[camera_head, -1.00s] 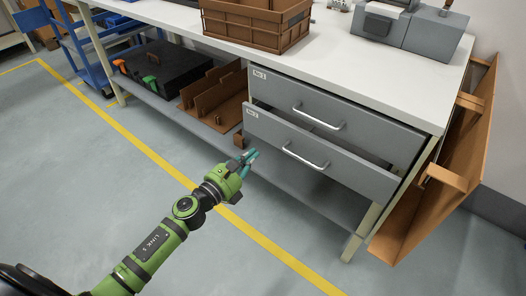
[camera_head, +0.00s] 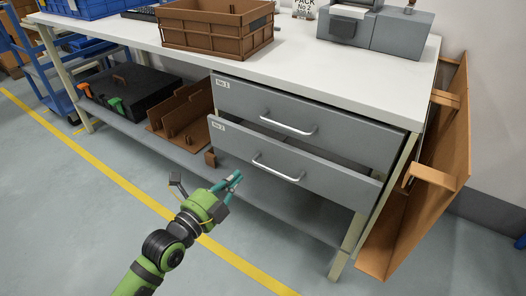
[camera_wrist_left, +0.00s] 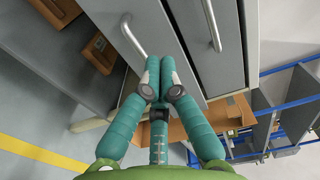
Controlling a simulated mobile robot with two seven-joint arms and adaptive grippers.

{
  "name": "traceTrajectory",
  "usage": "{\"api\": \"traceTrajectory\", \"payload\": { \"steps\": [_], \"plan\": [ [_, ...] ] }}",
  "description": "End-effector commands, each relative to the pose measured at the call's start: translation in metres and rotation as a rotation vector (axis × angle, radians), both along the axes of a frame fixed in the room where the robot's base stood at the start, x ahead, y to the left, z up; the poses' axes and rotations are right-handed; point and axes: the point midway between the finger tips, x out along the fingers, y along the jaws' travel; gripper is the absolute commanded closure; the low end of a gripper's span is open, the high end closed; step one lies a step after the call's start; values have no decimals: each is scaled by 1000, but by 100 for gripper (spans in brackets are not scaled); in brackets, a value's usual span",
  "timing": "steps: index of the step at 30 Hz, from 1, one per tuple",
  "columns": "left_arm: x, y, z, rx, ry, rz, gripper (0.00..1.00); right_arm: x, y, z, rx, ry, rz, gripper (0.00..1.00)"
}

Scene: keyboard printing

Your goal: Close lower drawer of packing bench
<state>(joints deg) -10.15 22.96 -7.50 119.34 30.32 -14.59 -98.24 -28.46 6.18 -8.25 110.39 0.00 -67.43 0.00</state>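The lower drawer (camera_head: 325,178) of the packing bench is grey, labelled No. 2, and stands partly pulled out, with a dark gap above its front. Its silver bar handle (camera_head: 278,168) also shows in the left wrist view (camera_wrist_left: 133,38). The upper drawer (camera_head: 340,127), labelled No. 1, sits above it, less far out. My left gripper (camera_head: 236,180) is in front of and below the left part of the lower drawer front. Its teal fingers are together and empty in the left wrist view (camera_wrist_left: 160,70). Contact with the drawer cannot be told. My right gripper is out of view.
The white bench top (camera_head: 300,68) holds a brown crate (camera_head: 215,38) and a grey machine (camera_head: 385,35). A lower shelf (camera_head: 170,147) carries a black case and brown dividers. Brown boards (camera_head: 440,170) lean at the bench's right end. The floor in front is clear.

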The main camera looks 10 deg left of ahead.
Motion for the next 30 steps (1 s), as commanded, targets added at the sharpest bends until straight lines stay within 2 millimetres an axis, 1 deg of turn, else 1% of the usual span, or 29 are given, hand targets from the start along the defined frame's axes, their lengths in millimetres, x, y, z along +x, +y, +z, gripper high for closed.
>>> {"api": "traceTrajectory", "payload": {
  "steps": [9, 15, 18, 21, 25, 30],
  "plan": [
    [63, -23, 1, -4, -5, 0, 100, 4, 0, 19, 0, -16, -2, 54],
    [97, -36, 0, -3, -3, 0, 100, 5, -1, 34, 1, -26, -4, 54],
    [109, -40, 0, -1, -2, 0, 100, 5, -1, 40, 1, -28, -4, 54],
    [116, -42, 0, -1, -2, 1, 100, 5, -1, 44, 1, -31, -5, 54],
    [120, -43, 0, 2, -2, 1, 100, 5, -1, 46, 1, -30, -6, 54],
    [120, -43, 0, 2, -2, 1, 100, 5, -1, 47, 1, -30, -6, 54]
  ]
}}
